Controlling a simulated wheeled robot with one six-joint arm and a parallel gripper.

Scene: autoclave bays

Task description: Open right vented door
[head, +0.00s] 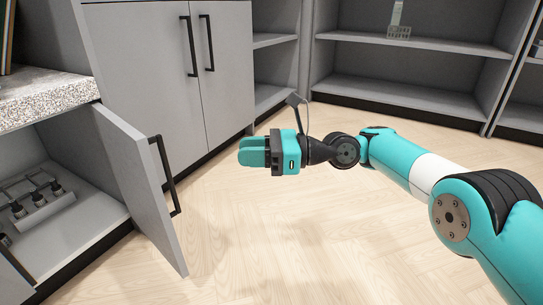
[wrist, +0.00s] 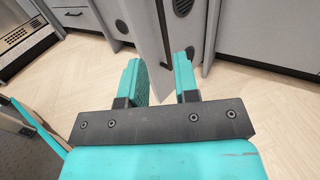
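The right vented door (head: 138,178) is a grey panel with a black bar handle (head: 165,175). In the head view it stands swung out from the low cabinet under the speckled counter. In the wrist view a grey door panel (wrist: 147,35) with round dark vents (wrist: 183,58) stands beyond my fingers. My gripper (head: 250,152) is right of the door in the head view, apart from it, with its teal fingers pointing left. In the wrist view my gripper (wrist: 160,78) has a gap between its fingers, and nothing is held.
The open cabinet holds a rack (head: 42,208) with several dark-tipped fittings. A tall grey cabinet (head: 150,65) with two handles stands behind the door. Open shelves (head: 400,95) line the back. The wood floor (head: 260,235) right of the door is clear.

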